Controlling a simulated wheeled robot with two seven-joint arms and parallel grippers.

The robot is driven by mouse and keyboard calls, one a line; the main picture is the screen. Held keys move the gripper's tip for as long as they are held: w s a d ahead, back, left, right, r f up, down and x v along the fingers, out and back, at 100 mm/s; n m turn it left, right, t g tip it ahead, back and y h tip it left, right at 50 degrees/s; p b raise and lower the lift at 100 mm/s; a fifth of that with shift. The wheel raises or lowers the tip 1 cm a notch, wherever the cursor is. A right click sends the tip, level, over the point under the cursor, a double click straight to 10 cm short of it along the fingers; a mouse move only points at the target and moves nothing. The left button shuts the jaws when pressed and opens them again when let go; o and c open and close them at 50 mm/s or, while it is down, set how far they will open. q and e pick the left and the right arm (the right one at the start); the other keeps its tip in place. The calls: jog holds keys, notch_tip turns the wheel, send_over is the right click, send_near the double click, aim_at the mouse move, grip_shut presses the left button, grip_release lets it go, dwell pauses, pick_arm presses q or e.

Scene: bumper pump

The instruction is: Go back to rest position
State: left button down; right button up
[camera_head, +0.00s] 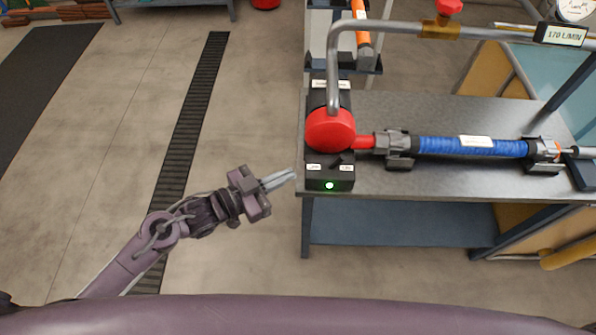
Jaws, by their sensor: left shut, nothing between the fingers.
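My left gripper (280,180) is shut and empty. Its fingertips point right, close to the left edge of the metal workbench (430,180), and I cannot tell the exact gap. The pump (330,129), with a round red body, stands on the bench's left end. In front of it is a black control box (328,178) with a lit green light and a dark switch. My right gripper does not show in the view.
A blue hose (470,147) lies clamped along the bench, joined to the pump. A grey pipe with a red valve (449,7) runs above. A gauge display (563,34) reads 170 L/MIN. The floor (100,170) left of the bench is clear around a dark grate strip (196,110).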

pick_arm(q)
jog(key=s+a+f+n+y, duration=0.1)
jog(key=a+f+n+y, duration=0.3)
jog(key=f, duration=0.6)
jog(key=s+a+f+n+y, duration=0.1)
jog(key=a+f+y, duration=0.2)
jog(key=a+f, duration=0.5)
jog(key=s+a+f+n+y, duration=0.2)
jog(key=a+f+y, duration=0.1)
jog(key=f, duration=0.9)
jog(key=s+a+f+g+y, duration=0.1)
jog(key=s+f+g, duration=0.2)
jog(key=s+f, duration=0.3)
jog(key=s+a+f+n+g+y, duration=0.1)
jog(key=s+f, duration=0.5)
jog(key=s, duration=0.7)
jog(key=s+a+f+n+g+y, duration=0.1)
jog(key=s+f+g, duration=0.3)
jog(key=s, duration=0.5)
notch_tip(320, 180, down, 2)
jog(key=shift+s+g+y, duration=0.3)
jog(key=shift+s+y, duration=0.05)
jog(key=shift+y, duration=0.15)
